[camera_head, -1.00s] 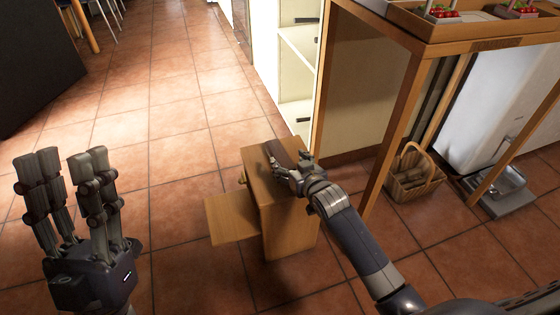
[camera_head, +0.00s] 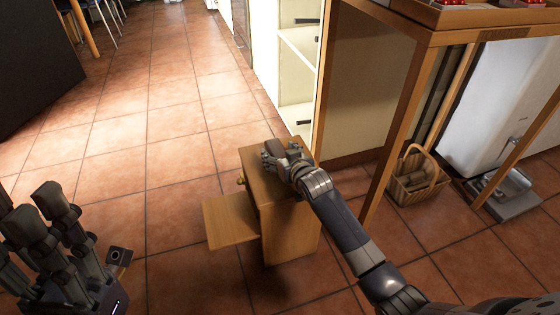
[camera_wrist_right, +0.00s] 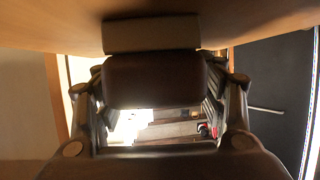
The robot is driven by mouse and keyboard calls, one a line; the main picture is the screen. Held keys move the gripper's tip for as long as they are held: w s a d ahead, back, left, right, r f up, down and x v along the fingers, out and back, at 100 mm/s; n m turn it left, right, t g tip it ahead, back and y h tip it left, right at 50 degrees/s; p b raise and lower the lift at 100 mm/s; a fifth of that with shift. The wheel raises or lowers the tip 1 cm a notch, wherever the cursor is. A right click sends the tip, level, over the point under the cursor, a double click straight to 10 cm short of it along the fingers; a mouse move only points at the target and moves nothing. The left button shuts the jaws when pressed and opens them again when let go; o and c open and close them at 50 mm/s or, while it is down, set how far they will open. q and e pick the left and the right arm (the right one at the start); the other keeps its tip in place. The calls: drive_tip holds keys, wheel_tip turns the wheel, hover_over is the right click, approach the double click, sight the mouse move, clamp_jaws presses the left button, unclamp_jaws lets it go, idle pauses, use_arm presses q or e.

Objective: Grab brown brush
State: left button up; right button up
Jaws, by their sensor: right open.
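The brown brush (camera_wrist_right: 152,82) shows in the right wrist view as a dark brown block with a paler, grey-brown part against a wooden surface. It lies on top of a small wooden cabinet (camera_head: 262,185). My right gripper (camera_head: 280,152) is open at the cabinet top, with its fingers on either side of the brush. In the head view the gripper mostly hides the brush, and I cannot tell whether the fingers touch it. My left gripper (camera_head: 36,212) is open and empty at the lower left, partly cut off by the frame edge.
A wooden flap or open door (camera_head: 230,220) juts from the cabinet's left side. A tall wooden table (camera_head: 400,120) stands on the right, with a wicker basket (camera_head: 418,182) on the floor below it. Tiled floor on the left is clear.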

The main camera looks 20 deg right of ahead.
drive_tip(key=c, duration=1.2)
drive_tip(key=shift+r, duration=0.1)
